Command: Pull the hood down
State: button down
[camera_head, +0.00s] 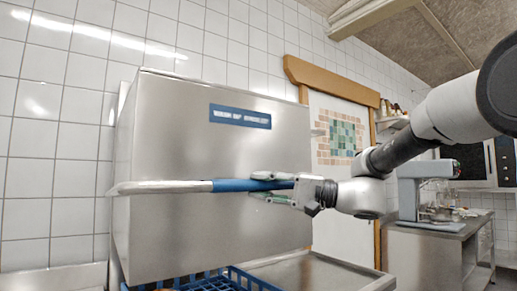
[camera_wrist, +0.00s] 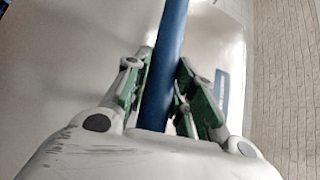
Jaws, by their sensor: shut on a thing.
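The hood (camera_head: 165,130) is a large steel box with a blue label on its front, in the middle of the head view. Its handle (camera_head: 160,187) is a horizontal bar across the front, with a blue grip section. My gripper (camera_head: 252,185) is at the right part of the blue section, with one finger above the bar and one below. In the wrist view the blue handle (camera_wrist: 165,70) runs between the two green-padded fingers of my gripper (camera_wrist: 165,88). The hood is raised above a blue rack, and its lower edge is clear of the rack.
A blue rack (camera_head: 240,281) stands under the hood at the bottom. A steel counter (camera_head: 318,272) extends to its right. A wood-framed door with a tile mosaic (camera_head: 340,135) is behind my arm. A steel table (camera_head: 425,245) with a grey machine (camera_head: 409,195) stands at the right.

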notch_tip(320, 180, down, 28)
jog(key=w+a, duration=0.1)
jog(key=w, duration=0.1)
jog(key=shift+w+a+r, duration=0.15)
jog(key=shift+a+r, duration=0.1)
jog(key=shift+a, duration=0.05)
jog(key=c, duration=1.5)
grip_release()
jog(key=shift+f, duration=0.1)
jog(key=o, duration=0.3)
jog(key=shift+w+a, duration=0.1)
